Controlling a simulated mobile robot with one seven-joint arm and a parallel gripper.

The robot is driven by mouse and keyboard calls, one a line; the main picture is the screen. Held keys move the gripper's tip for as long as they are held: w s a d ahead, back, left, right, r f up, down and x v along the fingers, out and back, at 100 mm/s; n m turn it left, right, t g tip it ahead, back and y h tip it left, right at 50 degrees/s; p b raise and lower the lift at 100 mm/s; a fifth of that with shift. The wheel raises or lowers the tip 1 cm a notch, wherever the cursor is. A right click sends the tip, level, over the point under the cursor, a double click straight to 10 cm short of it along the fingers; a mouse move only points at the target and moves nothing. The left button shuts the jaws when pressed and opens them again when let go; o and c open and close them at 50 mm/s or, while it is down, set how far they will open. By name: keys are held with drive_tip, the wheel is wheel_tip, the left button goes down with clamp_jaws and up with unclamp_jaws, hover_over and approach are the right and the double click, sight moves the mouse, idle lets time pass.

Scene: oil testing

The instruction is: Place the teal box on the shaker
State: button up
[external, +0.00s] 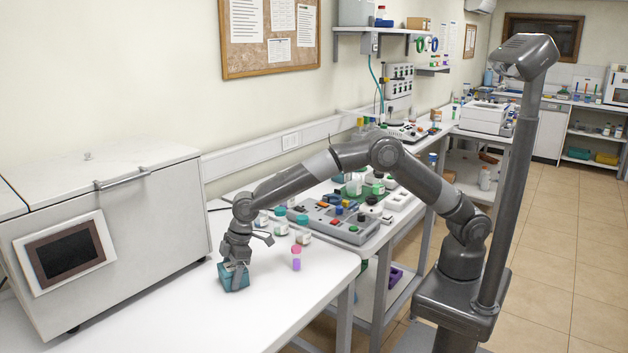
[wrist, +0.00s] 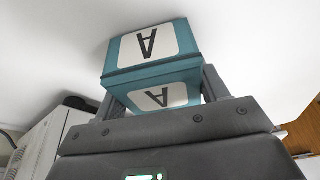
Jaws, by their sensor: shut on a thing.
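The teal box (external: 234,281) is at the white bench on the left, in front of the grey cabinet with a screen. It also shows in the wrist view (wrist: 152,75), with white labels marked "A" on two faces. My gripper (external: 234,268) reaches down from above and is shut on the box, with one finger on each side of it. I cannot tell whether the box touches the bench top or hangs just above it. A low grey device (external: 335,222) with coloured knobs stands further back on the bench; I cannot tell whether it is the shaker.
A small vial with a pink cap (external: 296,258) stands right of the box. Several teal-capped jars (external: 281,222) stand behind it. The grey cabinet (external: 110,240) fills the left. The front of the white bench (external: 270,310) is clear.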

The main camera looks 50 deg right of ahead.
drive_tip(key=o, duration=1)
drive_tip(key=shift+o, duration=0.2)
drive_tip(key=v, duration=1.2)
drive_tip(key=shift+r, duration=0.15)
